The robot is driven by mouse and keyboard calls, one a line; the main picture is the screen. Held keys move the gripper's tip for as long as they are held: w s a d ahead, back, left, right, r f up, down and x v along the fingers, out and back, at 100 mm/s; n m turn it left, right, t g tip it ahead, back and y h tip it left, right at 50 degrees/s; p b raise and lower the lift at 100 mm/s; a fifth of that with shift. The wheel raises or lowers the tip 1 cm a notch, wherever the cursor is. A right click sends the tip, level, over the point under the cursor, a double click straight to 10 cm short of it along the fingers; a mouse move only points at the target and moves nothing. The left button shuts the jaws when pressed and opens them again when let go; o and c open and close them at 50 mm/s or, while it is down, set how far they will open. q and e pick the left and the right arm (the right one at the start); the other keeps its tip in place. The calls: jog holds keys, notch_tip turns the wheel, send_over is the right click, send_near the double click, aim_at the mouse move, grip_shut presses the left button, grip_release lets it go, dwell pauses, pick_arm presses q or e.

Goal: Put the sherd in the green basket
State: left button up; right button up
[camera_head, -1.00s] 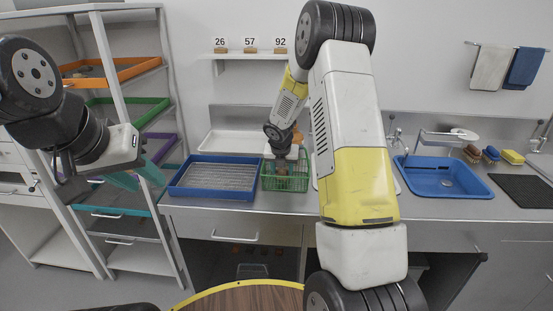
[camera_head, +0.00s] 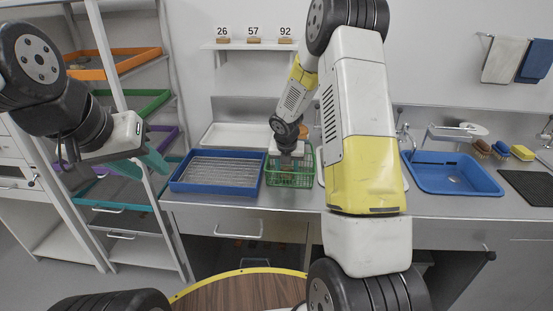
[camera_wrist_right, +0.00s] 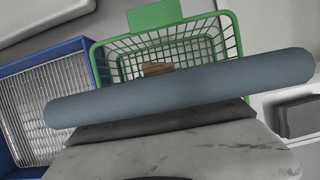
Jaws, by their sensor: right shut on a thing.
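The green basket (camera_head: 289,178) stands on the counter, right of the blue tray; it also fills the upper middle of the right wrist view (camera_wrist_right: 228,38). My right gripper (camera_head: 286,167) points down into the basket. In the right wrist view a blue-grey finger crosses the picture and hides much of the basket's inside. A small brown piece, the sherd (camera_wrist_right: 157,69), shows just beyond that finger, within the basket's outline. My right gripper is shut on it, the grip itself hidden. My left gripper (camera_head: 154,162) hangs empty at the left, before the shelf rack; its finger spacing is unclear.
A blue tray with a ribbed insert (camera_head: 222,172) stands close left of the basket. A white tray (camera_head: 236,135) lies behind. A blue sink basin (camera_head: 452,174) is at the right. The rack at left holds orange (camera_head: 125,60) and green trays. A round wooden table (camera_head: 245,294) is in front.

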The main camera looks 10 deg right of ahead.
jog(key=o, duration=1.4)
jog(key=s+r+m, duration=0.4)
jog(key=s+r, duration=0.1)
jog(key=r, duration=0.4)
jog(key=s+r+m, duration=0.3)
jog(key=s+r, duration=0.2)
jog(key=r, duration=0.5)
jog(key=s+a+r+m+y, duration=0.1)
jog(key=s+r+m, duration=0.2)
jog(key=s+m, duration=0.4)
jog(key=s+a+r+m+t+y, duration=0.1)
jog(key=s+a+r+m, duration=0.1)
jog(key=s+m, duration=0.6)
jog(key=s+a+r+m+t+y, duration=0.1)
jog(key=s+r+m, duration=0.2)
jog(key=s+m, duration=0.5)
jog(key=shift+s+a+r+m, duration=0.15)
jog(key=shift+a+r+m, duration=0.25)
jog(key=shift+m, duration=0.6)
